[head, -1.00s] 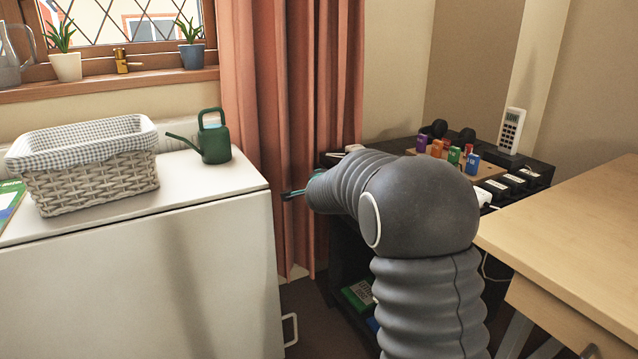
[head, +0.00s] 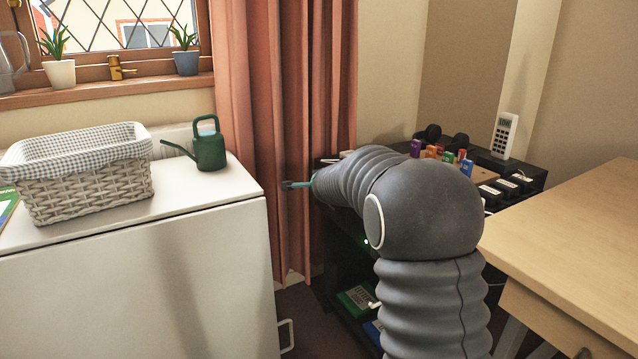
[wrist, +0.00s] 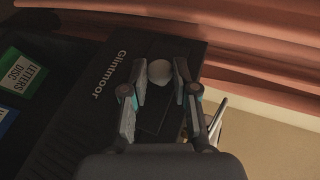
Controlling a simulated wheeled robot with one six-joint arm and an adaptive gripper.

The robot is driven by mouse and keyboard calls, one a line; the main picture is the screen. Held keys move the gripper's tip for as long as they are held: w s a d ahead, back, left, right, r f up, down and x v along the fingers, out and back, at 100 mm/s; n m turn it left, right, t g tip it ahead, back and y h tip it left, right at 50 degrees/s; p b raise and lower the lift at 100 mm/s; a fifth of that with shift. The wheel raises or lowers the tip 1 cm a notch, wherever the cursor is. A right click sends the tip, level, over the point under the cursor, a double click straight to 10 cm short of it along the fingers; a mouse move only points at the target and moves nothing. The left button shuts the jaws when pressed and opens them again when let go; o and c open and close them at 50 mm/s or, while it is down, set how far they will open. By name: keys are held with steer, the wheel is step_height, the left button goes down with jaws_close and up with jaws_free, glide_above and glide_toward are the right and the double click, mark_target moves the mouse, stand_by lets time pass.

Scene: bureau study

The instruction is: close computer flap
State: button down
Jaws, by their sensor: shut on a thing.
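The computer is a dark case marked "Glintmoor" (wrist: 105,75) in the wrist view. A narrow dark panel (wrist: 155,112), which looks like its flap, lies below a round white knob (wrist: 159,72). Whether the flap stands open or flush I cannot tell. In the head view a teal part of my gripper (head: 297,185) shows in front of the curtain. My arm hides most of the computer there; a small green light (head: 366,241) glows beside the arm.
The curtain (head: 290,120) hangs close behind my gripper. A white cabinet (head: 130,285) with a basket (head: 85,185) and a green watering can (head: 208,150) stands left. A wooden desk (head: 570,215) is at the right. Green and blue disc boxes lie low; the green one (head: 355,298) shows.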

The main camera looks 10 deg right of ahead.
steer(key=c, duration=0.9)
jaws_free()
steer(key=v, duration=1.2)
